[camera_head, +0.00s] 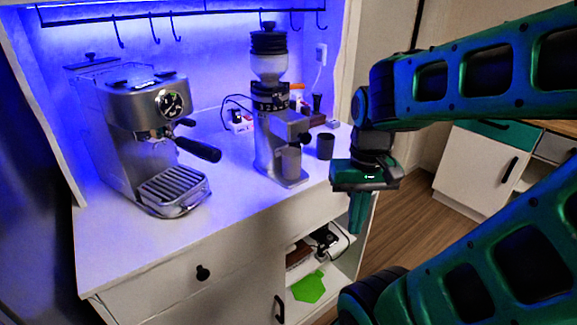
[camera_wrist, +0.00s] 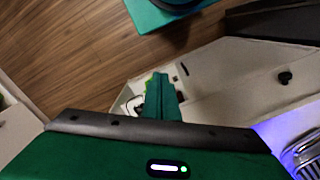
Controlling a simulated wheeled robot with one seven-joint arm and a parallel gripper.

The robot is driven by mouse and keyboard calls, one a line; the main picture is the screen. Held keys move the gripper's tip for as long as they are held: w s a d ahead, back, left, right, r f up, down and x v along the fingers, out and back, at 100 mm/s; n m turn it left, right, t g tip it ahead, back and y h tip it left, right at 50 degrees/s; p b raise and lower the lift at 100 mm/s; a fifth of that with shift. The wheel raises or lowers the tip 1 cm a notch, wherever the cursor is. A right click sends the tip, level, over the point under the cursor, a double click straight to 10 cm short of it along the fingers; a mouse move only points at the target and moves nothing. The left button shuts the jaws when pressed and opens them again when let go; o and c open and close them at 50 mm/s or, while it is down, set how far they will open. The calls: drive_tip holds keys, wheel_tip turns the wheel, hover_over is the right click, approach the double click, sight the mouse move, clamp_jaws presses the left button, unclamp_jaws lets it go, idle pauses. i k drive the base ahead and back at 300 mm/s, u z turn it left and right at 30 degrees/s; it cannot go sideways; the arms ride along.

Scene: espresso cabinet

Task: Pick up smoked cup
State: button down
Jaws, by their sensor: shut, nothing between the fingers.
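A small dark smoked cup (camera_head: 325,146) stands upright on the white counter, right of the coffee grinder. A lighter greyish cup (camera_head: 291,162) sits under the grinder's spout. My gripper (camera_head: 356,218) is shut and empty, pointing down just off the counter's right edge, to the right of the dark cup and lower than it. In the wrist view my green fingers (camera_wrist: 161,98) are together. No cup shows in the wrist view.
The espresso machine (camera_head: 150,135) stands at the left of the counter and the grinder (camera_head: 270,110) in the middle. The counter front (camera_head: 150,250) is clear. An open shelf (camera_head: 330,268) below holds a green item (camera_head: 308,288). Hooks (camera_head: 157,30) hang above.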

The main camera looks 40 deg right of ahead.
sight(291, 164)
drive_tip(key=z, duration=2.55)
drive_tip(key=k, duration=1.85)
drive_tip(key=u, duration=0.45)
drive_tip(key=i, duration=0.95)
drive_tip(key=z, duration=0.1)
